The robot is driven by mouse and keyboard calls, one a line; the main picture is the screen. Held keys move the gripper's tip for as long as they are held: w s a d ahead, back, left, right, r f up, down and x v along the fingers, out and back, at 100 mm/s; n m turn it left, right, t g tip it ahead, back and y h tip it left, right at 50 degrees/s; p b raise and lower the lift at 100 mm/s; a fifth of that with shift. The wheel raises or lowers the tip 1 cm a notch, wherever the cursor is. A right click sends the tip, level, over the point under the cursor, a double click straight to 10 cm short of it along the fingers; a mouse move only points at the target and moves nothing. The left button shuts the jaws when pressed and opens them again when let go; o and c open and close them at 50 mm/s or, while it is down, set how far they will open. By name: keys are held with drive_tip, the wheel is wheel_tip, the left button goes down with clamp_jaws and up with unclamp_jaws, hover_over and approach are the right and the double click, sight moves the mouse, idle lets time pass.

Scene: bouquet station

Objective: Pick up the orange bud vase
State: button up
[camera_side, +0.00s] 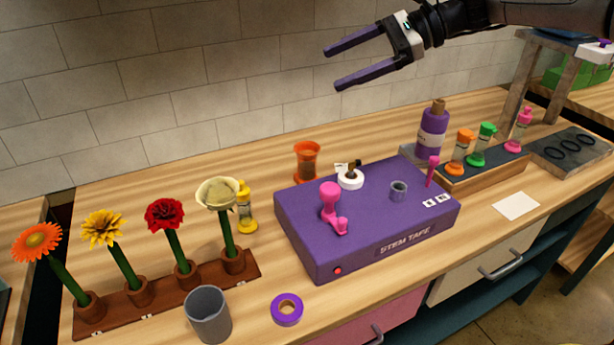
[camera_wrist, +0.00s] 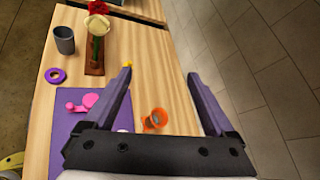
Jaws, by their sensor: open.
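The orange bud vase (camera_side: 307,161) stands upright on the wooden counter, behind the purple stem tape box and near the tiled wall. In the wrist view the vase (camera_wrist: 155,120) shows low in the picture between my two fingers, partly cut off by the gripper body. My gripper (camera_side: 331,70) is open and empty, high above the counter, up and to the right of the vase in the side view. Its purple fingers are spread wide and apart from the vase; they also frame the wrist view (camera_wrist: 160,74).
The purple box (camera_side: 370,241) bears pink levers and a white roll. A flower rack (camera_side: 202,287), grey cup (camera_side: 208,315), tape roll (camera_side: 287,309) and yellow bottle (camera_side: 246,207) are leftward. A purple bottle (camera_side: 432,130) and small capped bottles (camera_side: 478,155) are rightward.

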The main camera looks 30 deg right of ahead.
drive_tip(key=w+a+f+m+y, duration=0.1)
drive_tip(key=w+f+m, duration=0.1)
drive_tip(key=w+f, duration=0.65)
drive_tip(key=m, duration=0.1)
hover_over(299, 162)
drive_tip(key=d, duration=0.2)
wheel_tip(299, 162, down, 6)
drive_tip(key=shift+m+g, duration=0.3)
drive_tip(key=shift+g, duration=0.2)
drive_tip(key=f, duration=0.8)
drive_tip(key=shift+w+f, duration=0.2)
drive_tip(key=shift+f, duration=0.35)
wheel_tip(299, 162, down, 4)
drive_tip(key=shift+a+r, duration=0.15)
drive_tip(key=shift+r, duration=0.1)
drive_tip(key=shift+w+a+f, duration=0.1)
drive_tip(key=shift+w+a, duration=0.15)
drive_tip(key=shift+a, duration=0.35)
drive_tip(key=shift+w+a+f, duration=0.25)
drive_tip(key=shift+a, duration=0.25)
drive_tip(key=shift+c, duration=0.2)
